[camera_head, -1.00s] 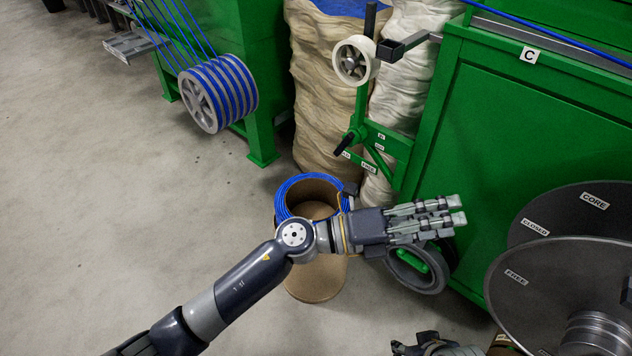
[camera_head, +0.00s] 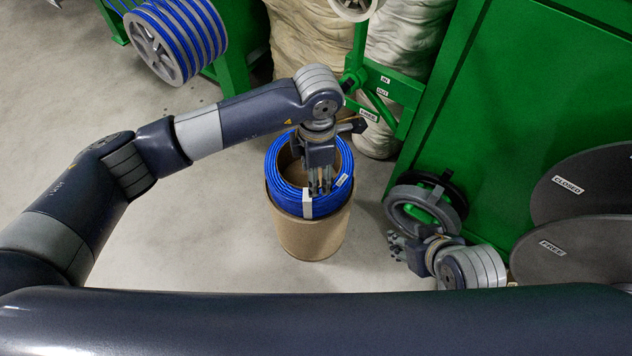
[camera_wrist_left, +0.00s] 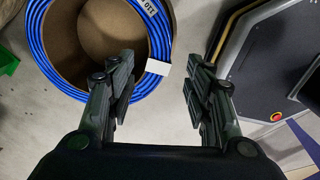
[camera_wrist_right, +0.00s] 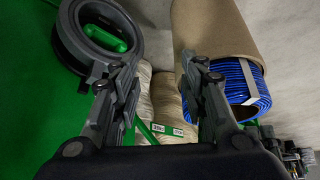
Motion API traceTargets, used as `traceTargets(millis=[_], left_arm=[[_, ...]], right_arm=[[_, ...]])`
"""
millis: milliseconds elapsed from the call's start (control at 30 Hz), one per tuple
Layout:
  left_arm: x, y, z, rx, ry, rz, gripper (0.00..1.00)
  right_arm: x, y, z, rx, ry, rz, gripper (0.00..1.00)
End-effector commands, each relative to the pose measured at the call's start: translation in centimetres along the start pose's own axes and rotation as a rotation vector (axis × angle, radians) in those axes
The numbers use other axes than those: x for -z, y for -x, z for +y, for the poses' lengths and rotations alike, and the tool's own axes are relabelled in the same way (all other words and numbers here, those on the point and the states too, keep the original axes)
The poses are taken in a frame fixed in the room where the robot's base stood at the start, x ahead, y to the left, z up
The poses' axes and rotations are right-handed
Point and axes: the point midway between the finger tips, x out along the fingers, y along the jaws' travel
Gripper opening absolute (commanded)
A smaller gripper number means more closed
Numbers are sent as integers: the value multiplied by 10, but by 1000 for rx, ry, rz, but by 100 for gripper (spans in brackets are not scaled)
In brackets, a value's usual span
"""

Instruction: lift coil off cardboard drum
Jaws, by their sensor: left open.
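The blue coil (camera_head: 283,192) sits around the top of the upright cardboard drum (camera_head: 312,240), with pale bands and a tag on it. My left gripper (camera_head: 320,192) points down over the coil's near side, partly hiding it. In the left wrist view, its jaws (camera_wrist_left: 162,78) are open and empty. The left finger overlaps the edge of the coil (camera_wrist_left: 52,62) near a white band, and the right finger is over the floor outside. I cannot tell its height above the coil. My right gripper (camera_head: 396,248) is open and empty, right of the drum; the drum also shows in the right wrist view (camera_wrist_right: 212,30).
A grey ring wheel (camera_head: 408,208) stands by the green machine (camera_head: 470,110) at right. Large discs (camera_head: 580,250) are at far right. Wrapped sacks (camera_head: 310,60) and a green stand (camera_head: 395,85) are behind the drum. Floor left of the drum is clear.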

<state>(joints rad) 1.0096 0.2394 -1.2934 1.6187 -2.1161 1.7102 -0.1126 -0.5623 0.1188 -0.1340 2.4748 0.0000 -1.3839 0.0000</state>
Motion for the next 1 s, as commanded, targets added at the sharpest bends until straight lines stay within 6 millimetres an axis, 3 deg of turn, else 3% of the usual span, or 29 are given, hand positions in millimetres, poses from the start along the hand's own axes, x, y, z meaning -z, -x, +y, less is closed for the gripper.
traceTargets(millis=[467, 1000], left_arm=[[-1, -18, -1, 2, 1, -4, 47], [-1, -37, -1, 3, 0, -5, 47]], right_arm=[[56, -5, -7, 14, 6, 245, 40], [118, 8, -16, 31, 10, 540, 40]])
